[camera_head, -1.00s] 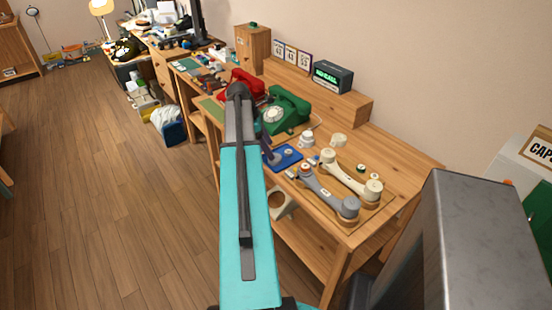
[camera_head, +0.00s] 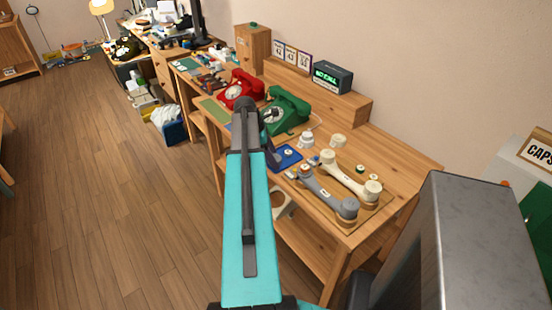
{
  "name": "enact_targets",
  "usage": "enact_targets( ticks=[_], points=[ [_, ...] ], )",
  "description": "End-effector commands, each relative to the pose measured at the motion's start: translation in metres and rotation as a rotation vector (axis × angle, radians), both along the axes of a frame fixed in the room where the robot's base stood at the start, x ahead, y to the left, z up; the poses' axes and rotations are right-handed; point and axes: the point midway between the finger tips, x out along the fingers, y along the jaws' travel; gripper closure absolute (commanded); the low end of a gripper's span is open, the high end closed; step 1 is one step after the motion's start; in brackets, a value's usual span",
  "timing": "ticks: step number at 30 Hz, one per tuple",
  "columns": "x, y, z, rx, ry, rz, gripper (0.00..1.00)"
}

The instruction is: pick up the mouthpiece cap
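My gripper (camera_head: 274,159) is small and partly hidden behind my arm, just above the left part of a blue pad (camera_head: 290,153); its fingers are too small to read. A white round cap-like piece (camera_head: 306,139) stands behind the pad, and a cream one (camera_head: 338,141) stands to its right. I cannot tell which piece is the mouthpiece cap. A grey handset (camera_head: 328,194) and a cream handset (camera_head: 350,178) lie on a wooden board to the right. Small round pieces (camera_head: 361,169) lie beside the cream handset.
A green dial phone (camera_head: 290,108) and a red dial phone (camera_head: 240,88) stand behind my arm on the wooden bench. A dark display box (camera_head: 332,77) sits on the back shelf. A sign reading CAPS (camera_head: 541,150) stands at far right. The bench's right back area (camera_head: 395,160) is clear.

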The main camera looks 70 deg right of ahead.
Motion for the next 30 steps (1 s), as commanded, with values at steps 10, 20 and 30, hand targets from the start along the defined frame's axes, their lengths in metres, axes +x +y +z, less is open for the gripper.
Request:
enact_targets(
  ticks=[10,20,30],
  points=[
    [-0.0011,-0.0005,-0.0024,0.0,0.0,-0.001,0.35],
    [-0.0012,-0.0006,-0.0024,0.0,0.0,-0.001,0.46],
    [-0.0013,-0.0006,-0.0023,0.0,0.0,-0.001,0.75]
  ],
)
